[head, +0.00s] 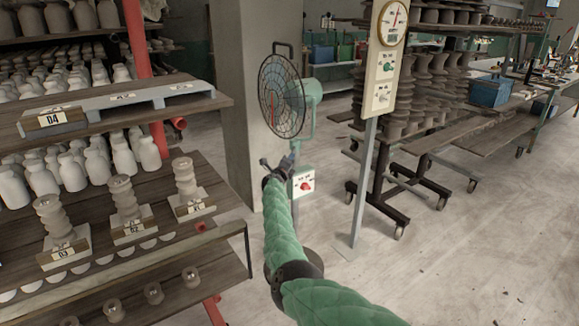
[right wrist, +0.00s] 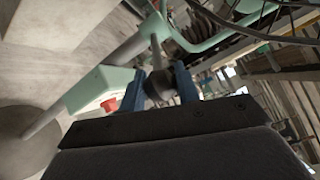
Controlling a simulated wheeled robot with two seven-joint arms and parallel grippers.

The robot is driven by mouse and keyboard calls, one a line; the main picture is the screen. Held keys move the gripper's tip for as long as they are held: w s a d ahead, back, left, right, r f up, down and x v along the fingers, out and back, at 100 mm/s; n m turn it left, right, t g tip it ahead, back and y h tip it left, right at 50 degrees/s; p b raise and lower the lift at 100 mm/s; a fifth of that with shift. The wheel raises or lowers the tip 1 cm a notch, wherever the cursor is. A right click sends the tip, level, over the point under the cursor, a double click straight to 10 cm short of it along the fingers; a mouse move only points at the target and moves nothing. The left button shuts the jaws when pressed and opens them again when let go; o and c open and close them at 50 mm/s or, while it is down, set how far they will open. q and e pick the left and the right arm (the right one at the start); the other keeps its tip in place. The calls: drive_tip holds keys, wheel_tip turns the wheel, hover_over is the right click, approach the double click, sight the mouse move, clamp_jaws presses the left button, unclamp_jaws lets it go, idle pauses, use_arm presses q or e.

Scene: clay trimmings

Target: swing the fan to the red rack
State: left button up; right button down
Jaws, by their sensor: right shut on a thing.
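The fan (head: 282,97) has a round dark wire guard, a pale green motor housing and a pole stand. Its guard faces left, roughly toward the red rack. A control box (head: 303,181) with a red button is on its stand. My right gripper (head: 287,160) is just below the fan head. In the right wrist view its blue fingers are shut on a dark knob (right wrist: 159,84) at the end of a short stem on the fan. The red rack (head: 134,40) stands at the left, with red posts and wooden shelves of clay pieces. My left gripper is not in view.
A gauge post (head: 366,185) stands right of the fan. Behind it is a wheeled rack of dark ribbed insulators (head: 398,85). A concrete pillar (head: 240,90) is behind the fan at left. Numbered ribbed pieces (head: 125,199) stand on the shelf. Floor is open at lower right.

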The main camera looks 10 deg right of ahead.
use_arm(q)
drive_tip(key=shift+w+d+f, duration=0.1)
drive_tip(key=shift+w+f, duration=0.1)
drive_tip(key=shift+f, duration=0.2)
use_arm(e)
drive_tip(key=shift+a+f+h, duration=0.15)
drive_tip(key=shift+a+h, duration=0.15)
drive_tip(key=shift+h, duration=0.1)
drive_tip(key=c, duration=1)
unclamp_jaws()
drive_tip(key=shift+w, duration=0.15)
drive_tip(key=shift+c, duration=0.2)
